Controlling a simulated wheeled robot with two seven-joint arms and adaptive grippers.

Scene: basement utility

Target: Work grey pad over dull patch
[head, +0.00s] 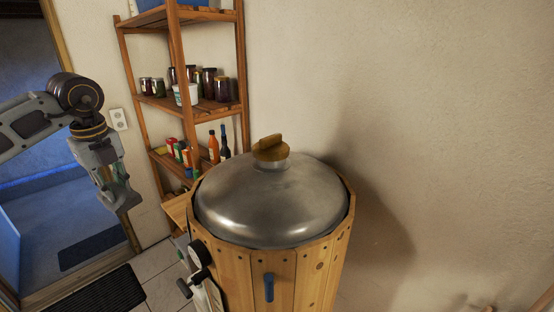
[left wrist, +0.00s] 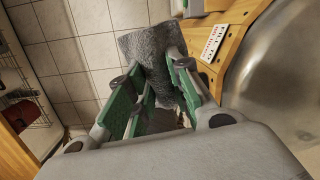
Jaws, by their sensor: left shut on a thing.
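My left gripper (head: 121,198) hangs in the air at the left, left of the wooden barrel and apart from it. In the left wrist view it (left wrist: 158,88) is shut on the grey pad (left wrist: 146,48), a rough, dark grey piece that sticks out past the green fingers. In the head view I cannot make out the pad clearly. A domed metal lid (head: 270,205) with a wooden knob (head: 270,148) covers the barrel; part of it shows at the right in the left wrist view (left wrist: 278,70). I cannot pick out a dull patch on it. My right gripper is not in view.
The wooden barrel (head: 270,275) has a dial (head: 199,254) and a blue handle (head: 269,287) on its side. A wooden shelf (head: 190,103) with jars and bottles stands behind it. Above and right of the lid is free room before the wall.

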